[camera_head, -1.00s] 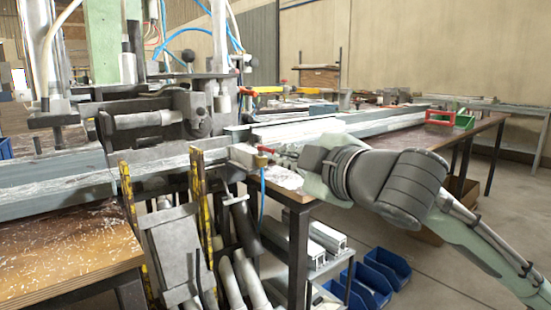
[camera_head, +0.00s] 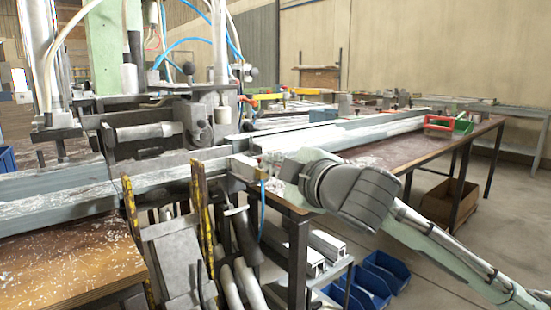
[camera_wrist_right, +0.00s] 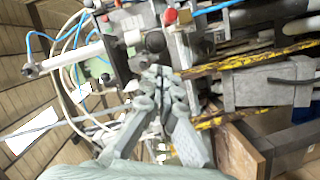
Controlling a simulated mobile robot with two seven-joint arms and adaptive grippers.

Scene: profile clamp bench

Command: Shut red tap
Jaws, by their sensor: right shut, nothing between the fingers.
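The red tap shows in the right wrist view as a small red piece (camera_wrist_right: 170,16) near the top edge, beside a blue hose (camera_wrist_right: 215,7). In the head view I cannot make out the tap clearly; my right gripper (camera_head: 270,164) covers that spot, next to the pale block (camera_head: 243,166) at the end of the clamp. My right gripper is shut and empty; in the wrist view its fingertips (camera_wrist_right: 160,73) are below the red piece in the picture, apart from it there. I cannot tell the tap handle's angle. My left gripper is not in view.
A long metal profile (camera_head: 60,200) runs through the clamp machine. Yellow-black striped posts (camera_head: 130,225) stand in front. A brown table (camera_head: 400,150) with a red-green tray (camera_head: 448,124) is to the right. Blue bins (camera_head: 378,280) sit below; floor at right is open.

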